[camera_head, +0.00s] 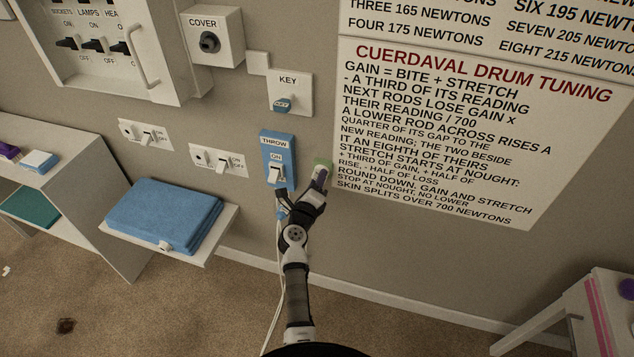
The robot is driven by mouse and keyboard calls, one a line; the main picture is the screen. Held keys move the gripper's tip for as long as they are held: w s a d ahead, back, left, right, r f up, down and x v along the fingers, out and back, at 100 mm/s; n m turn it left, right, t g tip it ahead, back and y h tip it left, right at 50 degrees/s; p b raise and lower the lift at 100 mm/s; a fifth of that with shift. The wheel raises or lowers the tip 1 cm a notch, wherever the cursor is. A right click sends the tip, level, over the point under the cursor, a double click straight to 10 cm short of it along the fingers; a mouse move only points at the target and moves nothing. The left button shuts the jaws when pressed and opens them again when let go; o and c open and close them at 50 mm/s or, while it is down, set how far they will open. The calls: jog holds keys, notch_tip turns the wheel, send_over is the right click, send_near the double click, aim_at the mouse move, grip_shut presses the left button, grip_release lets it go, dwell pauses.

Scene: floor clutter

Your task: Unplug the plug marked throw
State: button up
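A blue wall unit marked THROW (276,147) is on the wall, with a white switch (277,174) under the word ON. A pale cable (279,255) hangs from below the unit to the floor, just left of my arm. I cannot make out the plug clearly; dark parts at the unit's lower edge cover that spot. My gripper (302,181) is at the unit's lower right. Its dark fingers look spread apart, one by the unit's bottom edge and one to the right with a greenish tip. I see nothing between them. Contact with the unit cannot be told.
White double switches (219,161) and a KEY plate (289,93) are nearby on the wall. A shelf (222,232) with a folded blue cloth (165,214) juts out at left. A text poster (450,130) is at right. A white table (585,312) stands lower right.

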jog(key=b+v, duration=0.2)
jog(key=v, duration=1.2)
jog(key=shift+w, duration=0.1)
dwell(0.6)
